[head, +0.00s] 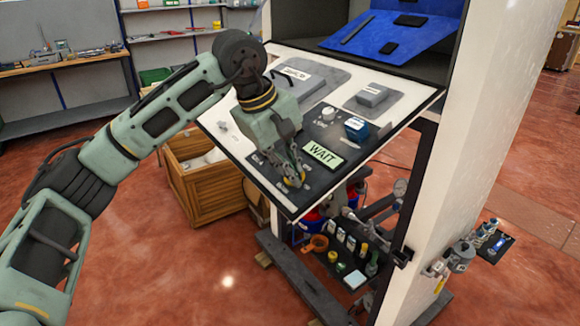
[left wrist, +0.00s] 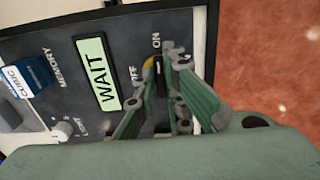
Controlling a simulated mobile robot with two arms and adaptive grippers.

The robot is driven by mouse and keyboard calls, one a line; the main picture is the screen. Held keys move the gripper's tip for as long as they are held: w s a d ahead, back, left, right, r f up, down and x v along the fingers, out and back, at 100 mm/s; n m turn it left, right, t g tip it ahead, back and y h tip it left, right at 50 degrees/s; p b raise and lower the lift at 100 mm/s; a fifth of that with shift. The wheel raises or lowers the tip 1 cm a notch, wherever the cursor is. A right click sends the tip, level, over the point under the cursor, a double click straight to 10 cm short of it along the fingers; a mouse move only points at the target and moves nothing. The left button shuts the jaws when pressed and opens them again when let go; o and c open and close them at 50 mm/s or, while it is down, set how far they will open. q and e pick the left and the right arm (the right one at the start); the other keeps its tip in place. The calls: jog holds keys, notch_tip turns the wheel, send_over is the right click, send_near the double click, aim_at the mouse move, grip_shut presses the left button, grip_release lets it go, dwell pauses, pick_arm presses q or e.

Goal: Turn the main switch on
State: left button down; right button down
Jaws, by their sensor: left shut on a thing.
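The main switch (left wrist: 149,67) sits on the dark part of the panel, beside the words ON and OFF. Its yellow edge shows between my fingers in the left wrist view; the rest is mostly hidden, so I cannot tell its exact setting. My left gripper (head: 293,179) is at the panel's lower corner, shut on the switch; its fingers also show in the left wrist view (left wrist: 162,75). The display (head: 325,154) next to it reads WAIT on a pale green field. My right gripper is not in view.
The sloping panel also bears a white knob (head: 328,113) labelled LIGHT and a blue MEMORY block (head: 356,129). A wooden crate (head: 205,190) stands on the floor behind the panel. Bottles and small parts stand on a lower shelf under the panel. Red floor is open at the left.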

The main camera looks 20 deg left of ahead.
pick_arm(q)
jog(key=shift+w+r, duration=0.1)
jog(key=shift+r, duration=0.15)
jog(key=c, duration=1.9)
grip_release()
jog(key=shift+o, duration=0.3)
jog(key=shift+f, duration=0.15)
jog(key=v, duration=1.2)
